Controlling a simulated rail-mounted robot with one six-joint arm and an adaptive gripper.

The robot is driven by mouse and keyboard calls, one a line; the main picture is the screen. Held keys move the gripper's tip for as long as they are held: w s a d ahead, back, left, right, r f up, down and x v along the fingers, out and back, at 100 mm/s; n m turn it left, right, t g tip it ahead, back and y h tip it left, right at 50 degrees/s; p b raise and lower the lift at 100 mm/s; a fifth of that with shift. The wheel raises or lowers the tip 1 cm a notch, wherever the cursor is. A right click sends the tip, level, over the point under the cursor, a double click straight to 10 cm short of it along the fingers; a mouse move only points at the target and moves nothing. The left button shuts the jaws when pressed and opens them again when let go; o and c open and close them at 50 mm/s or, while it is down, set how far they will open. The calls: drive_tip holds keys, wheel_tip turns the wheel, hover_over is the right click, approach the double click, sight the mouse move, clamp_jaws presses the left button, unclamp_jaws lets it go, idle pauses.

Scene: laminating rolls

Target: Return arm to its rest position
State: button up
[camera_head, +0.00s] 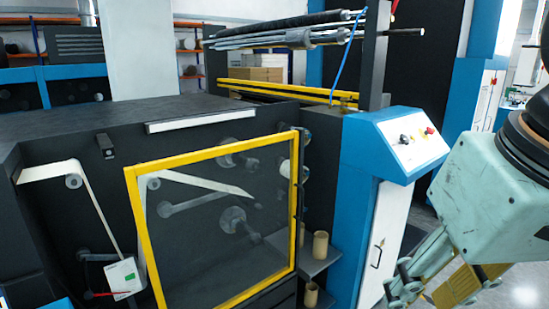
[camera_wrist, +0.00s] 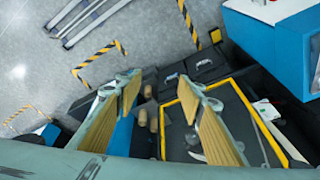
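My arm comes in from the right edge of the head view, with my gripper (camera_head: 428,286) low at the bottom right, in front of the blue and white control cabinet. In the wrist view my gripper (camera_wrist: 163,88) has its two tan-padded fingers spread wide apart. Nothing is held between them; the floor and the machine show through the gap. The gripper is partly cut off by the bottom edge of the head view.
A dark machine (camera_head: 90,125) with a yellow-framed door (camera_head: 215,155) fills the left and middle. A sloped control panel (camera_head: 405,140) stands close to my arm. Brown cores (camera_head: 320,244) stand on a side shelf. The wrist view shows open floor (camera_wrist: 150,45) with striped markings.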

drive_tip(key=shift+h, duration=0.4)
drive_tip(key=shift+s+d+f, duration=0.2)
drive_tip(key=shift+s+f, duration=0.05)
drive_tip(key=shift+s, duration=0.4)
drive_tip(key=shift+s+d+f, duration=0.2)
drive_tip(key=shift+s+f, duration=0.1)
drive_tip(key=shift+s, duration=0.3)
drive_tip(key=shift+s+d+f, duration=0.2)
drive_tip(key=shift+s+f, duration=0.05)
drive_tip(key=shift+s, duration=0.4)
drive_tip(key=shift+f, duration=0.15)
drive_tip(key=shift+f+b, duration=0.5)
drive_tip(key=shift+b, duration=0.15)
drive_tip(key=shift+r, duration=0.1)
wheel_tip(320, 180, up, 13)
drive_tip(key=p, duration=1.3)
wheel_tip(320, 180, down, 13)
drive_tip(key=b, duration=1.3)
